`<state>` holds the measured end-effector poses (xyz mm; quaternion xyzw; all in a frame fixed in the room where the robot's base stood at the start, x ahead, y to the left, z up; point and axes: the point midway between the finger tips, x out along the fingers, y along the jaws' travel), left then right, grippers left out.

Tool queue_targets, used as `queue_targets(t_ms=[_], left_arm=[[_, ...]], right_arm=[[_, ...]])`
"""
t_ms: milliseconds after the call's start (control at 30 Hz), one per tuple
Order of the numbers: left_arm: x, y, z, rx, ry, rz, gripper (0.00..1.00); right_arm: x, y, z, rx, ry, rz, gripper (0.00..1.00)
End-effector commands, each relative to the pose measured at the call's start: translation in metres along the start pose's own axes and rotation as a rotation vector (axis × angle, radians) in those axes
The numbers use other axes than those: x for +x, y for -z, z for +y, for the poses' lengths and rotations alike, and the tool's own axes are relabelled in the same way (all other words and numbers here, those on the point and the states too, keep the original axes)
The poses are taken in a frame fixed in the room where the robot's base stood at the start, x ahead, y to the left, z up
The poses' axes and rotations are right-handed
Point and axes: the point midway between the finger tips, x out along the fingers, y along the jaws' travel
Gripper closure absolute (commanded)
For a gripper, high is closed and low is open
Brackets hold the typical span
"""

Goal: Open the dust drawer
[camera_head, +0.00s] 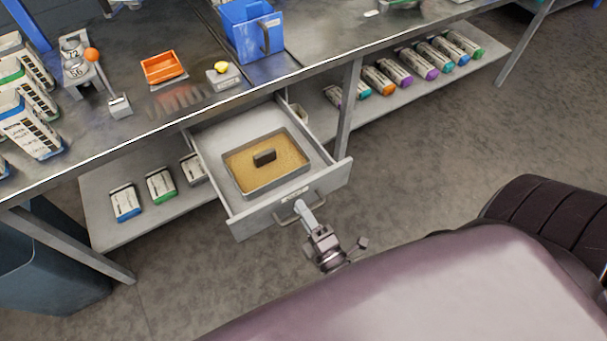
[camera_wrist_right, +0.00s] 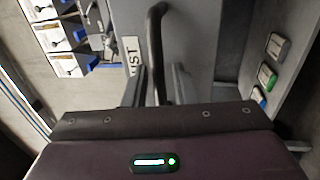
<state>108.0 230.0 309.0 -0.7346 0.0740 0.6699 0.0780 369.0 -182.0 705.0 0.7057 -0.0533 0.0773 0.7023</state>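The dust drawer (camera_head: 213,165) is grey and stands pulled out from under the bench. In it lies a metal tray (camera_head: 245,190) of tan dust with a small dark block (camera_head: 264,157) on top. The drawer's bar handle (camera_head: 283,214) is on its front, near a white label (camera_head: 294,194). My right gripper (camera_head: 304,211) is at the right part of the handle. In the right wrist view the dark handle (camera_wrist_right: 155,45) runs between the two fingers of the right gripper (camera_wrist_right: 158,88), which look closed around it. My left gripper is not in view.
The bench top (camera_head: 330,45) carries a blue bin (camera_head: 250,30), an orange tray (camera_head: 163,67), a scoop (camera_head: 119,106) and labelled sacks (camera_head: 30,125) at left. More small sacks lie on the lower shelf (camera_head: 110,228). A bench leg (camera_head: 349,105) stands right of the drawer. Floor in front is clear.

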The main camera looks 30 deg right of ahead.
Motion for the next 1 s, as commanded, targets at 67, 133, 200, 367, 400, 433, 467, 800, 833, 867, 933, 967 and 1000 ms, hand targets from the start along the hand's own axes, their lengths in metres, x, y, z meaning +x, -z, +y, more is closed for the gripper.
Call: queue_targets(t_ms=[67,133,200,367,400,433,467,800,833,867,933,967,1000], left_arm=[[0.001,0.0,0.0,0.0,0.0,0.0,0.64],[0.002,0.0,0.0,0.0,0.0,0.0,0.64],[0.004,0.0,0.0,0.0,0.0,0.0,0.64],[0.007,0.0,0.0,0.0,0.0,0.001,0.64],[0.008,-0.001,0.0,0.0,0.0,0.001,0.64],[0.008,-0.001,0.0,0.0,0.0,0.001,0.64],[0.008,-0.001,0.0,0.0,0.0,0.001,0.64],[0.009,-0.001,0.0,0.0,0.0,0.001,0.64],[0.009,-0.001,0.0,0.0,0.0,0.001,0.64],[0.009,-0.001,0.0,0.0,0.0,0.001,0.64],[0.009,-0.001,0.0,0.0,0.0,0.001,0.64],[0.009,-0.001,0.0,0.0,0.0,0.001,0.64],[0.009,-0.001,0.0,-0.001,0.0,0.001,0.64]], right_arm=[[-0.005,0.0,-0.001,0.0,0.001,0.0,0.75],[-0.014,0.0,-0.002,0.0,0.003,0.0,0.75],[-0.025,0.0,-0.002,0.001,0.004,0.001,0.75],[-0.054,0.0,-0.002,0.0,0.004,0.0,0.75],[-0.06,0.0,-0.002,0.001,0.004,0.0,0.75],[-0.064,0.0,-0.002,0.001,0.003,0.0,0.75],[-0.067,0.0,-0.002,0.001,0.003,0.0,0.75],[-0.078,0.0,0.0,0.0,0.0,0.0,0.75],[-0.078,0.0,0.0,0.0,0.0,0.0,0.75],[-0.078,0.0,0.0,0.0,0.0,0.0,0.75],[-0.078,0.0,0.0,0.0,0.0,0.0,0.75],[-0.078,0.0,0.0,0.0,0.001,0.0,0.75],[-0.078,0.0,0.0,0.0,0.001,0.0,0.75]])
